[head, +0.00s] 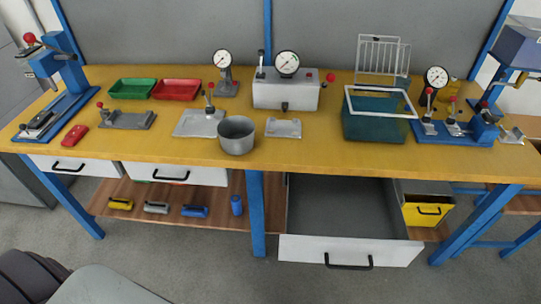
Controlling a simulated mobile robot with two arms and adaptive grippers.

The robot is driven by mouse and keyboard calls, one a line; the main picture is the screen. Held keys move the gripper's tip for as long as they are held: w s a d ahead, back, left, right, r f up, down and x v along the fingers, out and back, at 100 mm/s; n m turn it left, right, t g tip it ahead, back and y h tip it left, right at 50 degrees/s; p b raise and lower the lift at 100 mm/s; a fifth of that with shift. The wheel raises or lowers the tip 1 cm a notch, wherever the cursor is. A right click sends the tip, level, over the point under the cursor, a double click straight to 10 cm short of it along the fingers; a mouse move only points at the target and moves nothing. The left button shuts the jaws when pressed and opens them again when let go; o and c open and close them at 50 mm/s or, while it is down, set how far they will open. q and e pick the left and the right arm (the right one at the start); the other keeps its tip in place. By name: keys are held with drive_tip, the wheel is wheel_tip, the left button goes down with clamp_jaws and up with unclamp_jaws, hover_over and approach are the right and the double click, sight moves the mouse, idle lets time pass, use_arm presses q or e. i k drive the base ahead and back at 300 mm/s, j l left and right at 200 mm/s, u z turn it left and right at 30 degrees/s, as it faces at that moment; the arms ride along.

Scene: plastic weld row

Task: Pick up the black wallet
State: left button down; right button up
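I cannot make out a black wallet in the head view. The open drawer (350,250) under the bench shows a bare grey floor where I can see into it. A small red item (75,135) lies flat at the left front of the yellow bench top (330,145). Neither of my grippers can be made out in this view.
A green tray (132,89), a red tray (177,90), a grey pot (237,136) and a teal bin (375,128) stand on the bench. The lower shelf (125,190) holds several small items. The open drawer juts out over the floor.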

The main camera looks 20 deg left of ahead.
sight(42, 117)
drive_tip(key=u, duration=2.25)
drive_tip(key=i+j+z, duration=0.2)
drive_tip(key=i+j, duration=0.2)
drive_tip(key=i+j+z, duration=0.2)
drive_tip(key=i+j, duration=0.15)
drive_tip(key=i+j+z, duration=0.2)
drive_tip(key=j, duration=0.45)
drive_tip(key=i+l, duration=0.05)
drive_tip(key=i, duration=0.05)
